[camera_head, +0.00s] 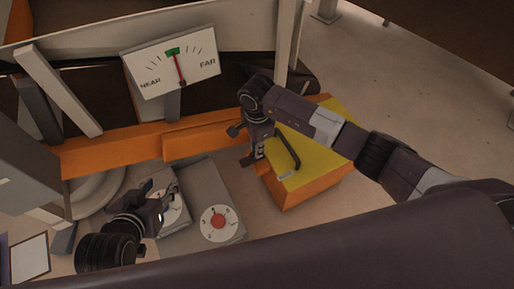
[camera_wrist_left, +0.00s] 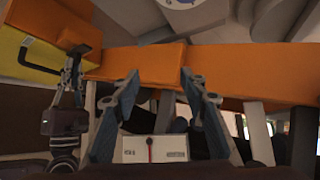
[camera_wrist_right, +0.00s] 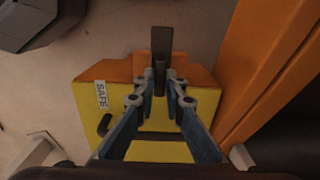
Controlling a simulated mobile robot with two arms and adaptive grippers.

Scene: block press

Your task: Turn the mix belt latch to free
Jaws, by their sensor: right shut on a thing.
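My right gripper (camera_head: 256,150) is at the left end of a yellow and orange box (camera_head: 318,140). In the right wrist view its fingers (camera_wrist_right: 168,75) are shut on a dark flat lever (camera_wrist_right: 162,45), which stands out past the box's orange end. No name for the lever is readable, so I cannot confirm that it is the mix belt latch. A dark bent handle (camera_head: 291,152) lies on the yellow top beside a white label reading SAFE (camera_wrist_right: 101,95). My left gripper (camera_head: 160,192) is above a grey dial box; its fingers (camera_wrist_left: 158,80) are apart and empty.
An orange beam (camera_head: 110,150) runs behind the boxes.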

